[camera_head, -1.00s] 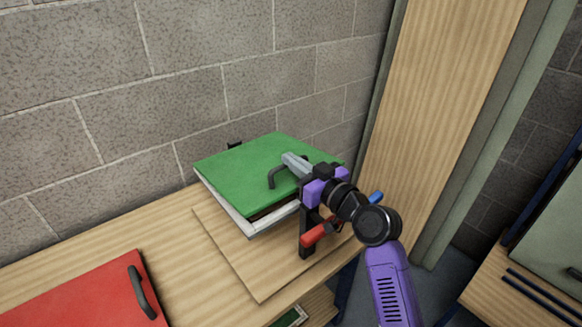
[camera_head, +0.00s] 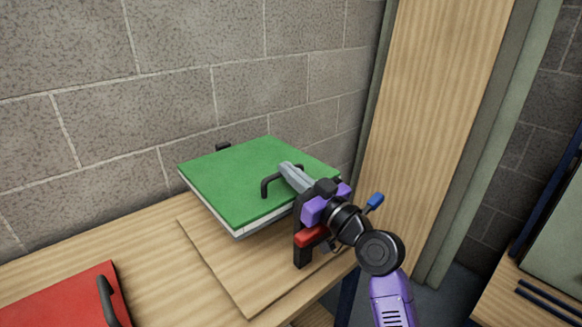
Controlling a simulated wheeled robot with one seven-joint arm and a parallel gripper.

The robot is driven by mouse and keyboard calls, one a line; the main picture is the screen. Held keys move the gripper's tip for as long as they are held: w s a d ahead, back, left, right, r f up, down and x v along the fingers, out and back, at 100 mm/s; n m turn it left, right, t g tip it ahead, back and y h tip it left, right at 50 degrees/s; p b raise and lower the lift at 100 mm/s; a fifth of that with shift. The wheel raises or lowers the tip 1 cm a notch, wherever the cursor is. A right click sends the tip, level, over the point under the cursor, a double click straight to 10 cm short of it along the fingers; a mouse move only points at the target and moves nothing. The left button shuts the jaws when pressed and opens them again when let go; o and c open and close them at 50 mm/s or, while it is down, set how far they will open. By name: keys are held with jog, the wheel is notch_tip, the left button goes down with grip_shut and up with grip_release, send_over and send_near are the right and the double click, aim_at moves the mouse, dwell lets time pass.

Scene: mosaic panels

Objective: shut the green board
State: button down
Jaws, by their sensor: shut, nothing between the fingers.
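The green board (camera_head: 235,180) is a flat hinged panel with a black handle (camera_head: 266,187) near its right front edge. It lies almost level over a white-edged frame (camera_head: 222,222), with little or no gap showing along the front. The frame stands on a wooden base plate (camera_head: 225,265) on the table. My gripper (camera_head: 286,170) is shut and empty, its grey fingers over the board's top beside the handle. I cannot tell whether the fingertips touch the board.
A red panel (camera_head: 60,300) with a black handle (camera_head: 107,300) lies on the wooden table at the lower left. A block wall stands behind. A wooden post (camera_head: 430,100) rises right of the arm. A grey-green panel (camera_head: 560,240) is at the far right.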

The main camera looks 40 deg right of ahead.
jog(key=shift+w+a+f, duration=0.15)
jog(key=shift+f, duration=0.5)
jog(key=s, duration=0.6)
jog(key=shift+s+f+b, duration=0.25)
jog(key=shift+b, duration=0.05)
jog(key=shift+s+r, duration=0.2)
jog(key=shift+s, duration=0.5)
jog(key=shift+s, duration=0.1)
